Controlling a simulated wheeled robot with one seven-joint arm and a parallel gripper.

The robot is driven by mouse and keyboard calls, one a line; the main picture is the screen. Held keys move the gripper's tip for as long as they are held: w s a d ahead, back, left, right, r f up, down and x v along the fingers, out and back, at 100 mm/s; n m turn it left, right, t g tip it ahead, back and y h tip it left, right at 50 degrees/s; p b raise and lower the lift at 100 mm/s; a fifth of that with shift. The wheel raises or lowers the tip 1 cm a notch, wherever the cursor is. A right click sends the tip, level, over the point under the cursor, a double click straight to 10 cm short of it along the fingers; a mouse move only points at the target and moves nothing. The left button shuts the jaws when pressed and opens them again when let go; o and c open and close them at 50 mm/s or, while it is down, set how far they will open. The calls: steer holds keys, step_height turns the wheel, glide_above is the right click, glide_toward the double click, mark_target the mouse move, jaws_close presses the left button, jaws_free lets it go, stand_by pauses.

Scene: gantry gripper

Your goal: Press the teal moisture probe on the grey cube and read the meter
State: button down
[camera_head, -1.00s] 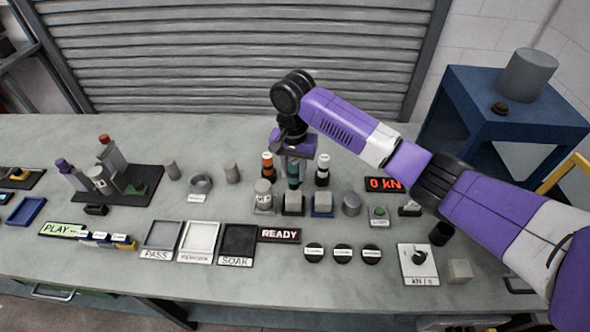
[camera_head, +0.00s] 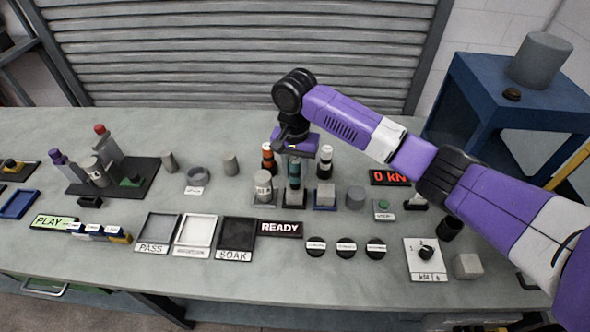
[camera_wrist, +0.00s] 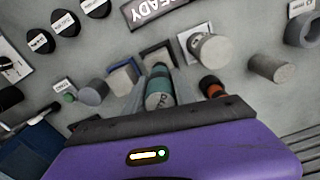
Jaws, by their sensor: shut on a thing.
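The probe also shows in the wrist view (camera_wrist: 158,86), between the fingers. The grey cube (camera_head: 294,198) is directly below the probe and mostly hidden by it and the fingers; I cannot tell whether they touch. No reading on the probe is legible.
An orange-and-black bottle (camera_head: 268,158) and a black-and-white one (camera_head: 325,160) stand close on either side. A lighter cube (camera_head: 325,191) sits on a blue tray to the right.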

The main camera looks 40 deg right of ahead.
mark_target(295, 160)
steer(key=shift+f, duration=0.45)
stand_by(0.8)
steer(key=shift+s+f+p, duration=0.1)
steer(key=shift+f+p, duration=0.15)
steer(key=shift+p, duration=0.05)
stand_by(2.2)
steer(key=shift+r, duration=0.1)
step_height(295, 160, up, 5)
steer(key=p, duration=0.5)
steer(key=shift+r+p, duration=0.1)
steer(key=shift+p, duration=0.3)
steer(key=shift+r+p, duration=0.6)
steer(key=shift+r, duration=0.35)
